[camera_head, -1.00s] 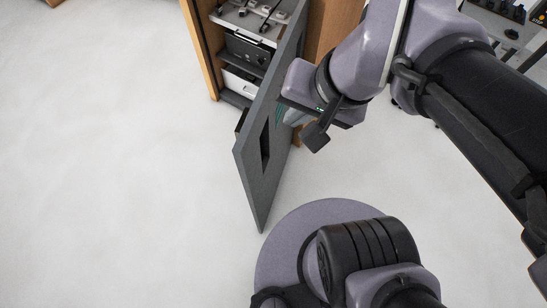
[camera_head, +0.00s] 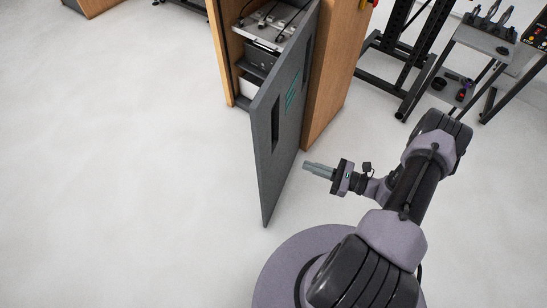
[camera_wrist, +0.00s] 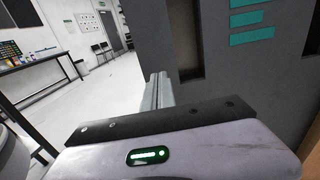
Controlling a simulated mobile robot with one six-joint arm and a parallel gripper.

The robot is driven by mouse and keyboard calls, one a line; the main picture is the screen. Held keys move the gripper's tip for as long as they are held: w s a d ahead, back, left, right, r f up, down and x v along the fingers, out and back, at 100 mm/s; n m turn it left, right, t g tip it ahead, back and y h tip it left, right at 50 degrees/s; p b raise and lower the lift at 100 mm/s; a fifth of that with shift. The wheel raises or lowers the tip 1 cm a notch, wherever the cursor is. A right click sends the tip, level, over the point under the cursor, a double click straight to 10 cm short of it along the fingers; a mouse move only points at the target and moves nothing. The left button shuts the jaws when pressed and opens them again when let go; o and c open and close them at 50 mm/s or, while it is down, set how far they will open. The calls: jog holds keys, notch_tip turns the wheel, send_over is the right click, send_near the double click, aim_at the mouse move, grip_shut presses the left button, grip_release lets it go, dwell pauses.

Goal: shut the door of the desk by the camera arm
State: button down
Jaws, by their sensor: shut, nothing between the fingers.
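The grey desk door (camera_head: 270,145) hangs open from the wooden desk (camera_head: 325,75) in the head view. It has a dark slot and teal bars on its face. Part of the desk's inside, with shelves and equipment, shows beyond it. My gripper (camera_head: 306,166) is shut and empty, to the right of the door, with its fingers pointing left toward the door's face. A gap shows between fingertips and door in the head view. In the wrist view the fingers (camera_wrist: 157,88) point forward, with the door (camera_wrist: 220,60) filling the right side; contact cannot be told there.
A black frame (camera_head: 395,55) and a tool stand (camera_head: 485,40) are at the upper right. The floor (camera_head: 120,180) left of the door is clear. In the wrist view, a table (camera_wrist: 35,65) stands at the left, with chairs farther back.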

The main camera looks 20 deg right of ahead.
aim_at(267, 152)
jog(key=b+x, duration=0.3)
jog(key=x, duration=0.8)
jog(key=shift+w+a+f, duration=0.15)
jog(key=shift+a, duration=0.1)
jog(key=shift+w+a, duration=0.25)
jog(key=shift+a, duration=0.05)
jog(key=shift+a, duration=0.1)
